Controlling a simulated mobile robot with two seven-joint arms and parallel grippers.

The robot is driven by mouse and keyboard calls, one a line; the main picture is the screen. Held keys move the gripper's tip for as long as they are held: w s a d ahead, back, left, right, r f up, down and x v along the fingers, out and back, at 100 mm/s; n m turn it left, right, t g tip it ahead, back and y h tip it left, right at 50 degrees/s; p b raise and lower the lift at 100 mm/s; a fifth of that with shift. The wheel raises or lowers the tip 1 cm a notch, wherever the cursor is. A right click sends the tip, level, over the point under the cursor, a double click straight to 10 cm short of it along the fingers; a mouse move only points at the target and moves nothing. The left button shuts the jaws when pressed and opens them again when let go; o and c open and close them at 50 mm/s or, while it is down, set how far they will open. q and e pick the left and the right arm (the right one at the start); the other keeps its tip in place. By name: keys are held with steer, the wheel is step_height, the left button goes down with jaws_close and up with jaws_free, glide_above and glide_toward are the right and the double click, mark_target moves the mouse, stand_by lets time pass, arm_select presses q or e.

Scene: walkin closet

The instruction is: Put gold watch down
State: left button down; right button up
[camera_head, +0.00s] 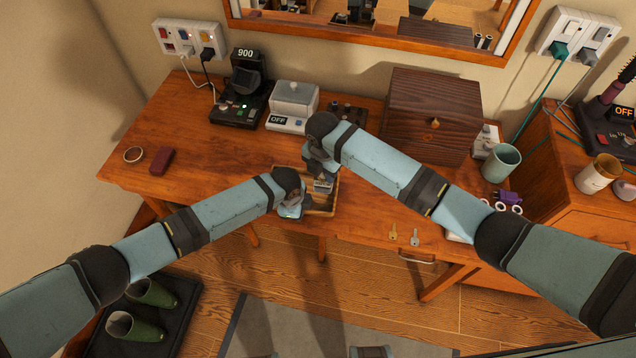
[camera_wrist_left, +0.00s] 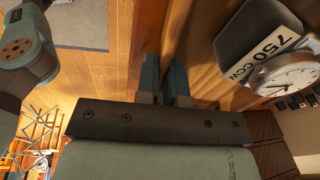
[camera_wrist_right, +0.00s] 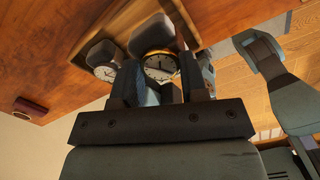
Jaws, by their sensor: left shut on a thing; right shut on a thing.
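The gold watch (camera_wrist_right: 160,66), a white dial in a gold rim on a dark cushion, is between the fingers of my right gripper (camera_wrist_right: 160,82), which is shut on it. In the head view my right gripper (camera_head: 320,172) is over the open wooden drawer (camera_head: 331,203). My left gripper (camera_head: 291,208) is at the drawer's front left; in its wrist view the fingers (camera_wrist_left: 166,72) are shut at the drawer's front. The exact part held is hidden. A second watch (camera_wrist_right: 105,72), silver-rimmed, sits on a cushion beside the gold one. A 750 CCW label (camera_wrist_left: 264,55) shows beside a watch.
On the desk (camera_head: 215,160) stand a black winder marked 900 (camera_head: 242,95), a white OFF device (camera_head: 290,105) and a dark wooden box (camera_head: 433,112). Two keys (camera_head: 404,235) lie right of the drawer. The desk's left part is mostly clear, with a small red box (camera_head: 161,161).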

mark_target(323, 181)
steer(key=shift+f, duration=2.75)
steer(key=o, duration=0.9)
steer(key=shift+r, duration=0.1)
steer(key=r, duration=1.2)
steer(key=shift+s+a, duration=0.2)
steer(key=shift+s, duration=0.1)
arm_select(q)
steer(key=c, duration=1.2)
jaws_free()
arm_select(e)
steer(key=shift+f, duration=0.1)
arm_select(q)
steer(key=shift+o, duration=0.2)
